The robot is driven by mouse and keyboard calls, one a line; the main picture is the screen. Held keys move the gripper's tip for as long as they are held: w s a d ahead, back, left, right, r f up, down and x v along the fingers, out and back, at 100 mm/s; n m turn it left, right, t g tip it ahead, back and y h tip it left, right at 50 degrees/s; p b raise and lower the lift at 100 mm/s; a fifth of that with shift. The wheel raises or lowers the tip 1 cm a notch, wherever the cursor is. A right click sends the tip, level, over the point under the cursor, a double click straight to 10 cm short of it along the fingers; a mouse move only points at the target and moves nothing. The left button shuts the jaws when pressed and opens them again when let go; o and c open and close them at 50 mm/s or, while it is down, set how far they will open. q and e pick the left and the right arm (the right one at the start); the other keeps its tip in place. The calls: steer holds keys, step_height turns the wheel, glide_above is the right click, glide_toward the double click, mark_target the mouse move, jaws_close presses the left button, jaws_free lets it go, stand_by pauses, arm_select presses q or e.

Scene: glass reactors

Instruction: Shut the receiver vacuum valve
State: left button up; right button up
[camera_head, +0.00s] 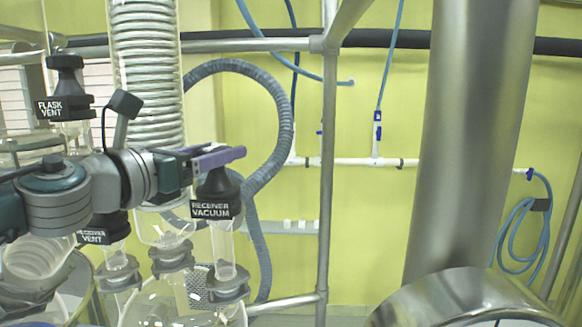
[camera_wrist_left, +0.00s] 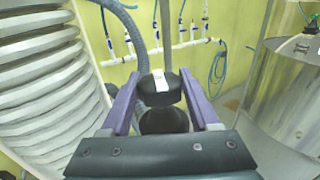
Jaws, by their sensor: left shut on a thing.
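The receiver vacuum valve (camera_head: 219,184) has a black knob and a black label reading "RECEIVER VACUUM" (camera_head: 211,209). It stands upright on a clear glass neck at the right side of the glassware. My left gripper (camera_head: 222,158), with purple fingers, reaches in from the left at the top of this valve. In the left wrist view, the black knob (camera_wrist_left: 160,95) with a white mark on top sits between the two fingers, and the gripper is shut on it. The lower part of the valve is partly hidden there. My right gripper is not in view.
The flask vent valve (camera_head: 66,90) and another vent valve (camera_head: 104,232) stand to the left. A coiled glass condenser (camera_head: 147,60) rises behind my arm. A grey corrugated hose (camera_head: 284,120) and a metal frame post (camera_head: 327,170) are to the right.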

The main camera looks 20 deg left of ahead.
arm_select(q)
steer(key=shift+h+b, duration=0.3)
steer(key=o, duration=1.4)
steer(key=shift+m, duration=0.3)
